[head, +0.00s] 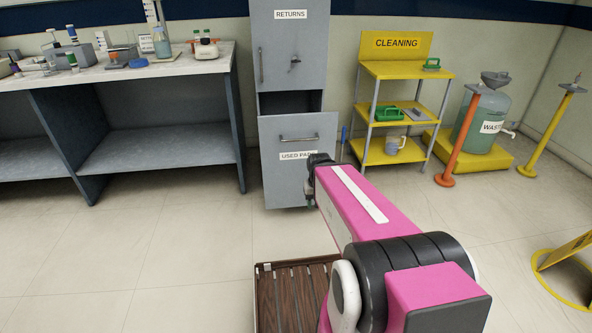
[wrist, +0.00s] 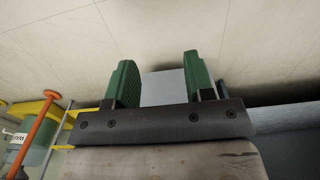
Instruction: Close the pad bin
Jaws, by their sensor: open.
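The pad bin (head: 290,182) is the lower grey front of a tall cabinet, with a bar handle and a label reading "USED PA…", its end hidden by my arm. A dark gap shows above this front, and it appears to stand out from the cabinet, so the bin looks open. My gripper (head: 311,188) is at the right edge of the bin front, below handle height; its fingers are mostly hidden there. In the wrist view my gripper (wrist: 160,78) has two green fingers apart with nothing held. A grey surface shows between and beyond them; I cannot tell whether they touch it.
The upper cabinet door (head: 290,50) reads "RETURNS" and is shut. A yellow cleaning cart (head: 400,70) stands to the right, with a waste drum (head: 480,122) and orange post (head: 456,135) beyond. A workbench (head: 150,70) is at left. The floor left of the bin is clear.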

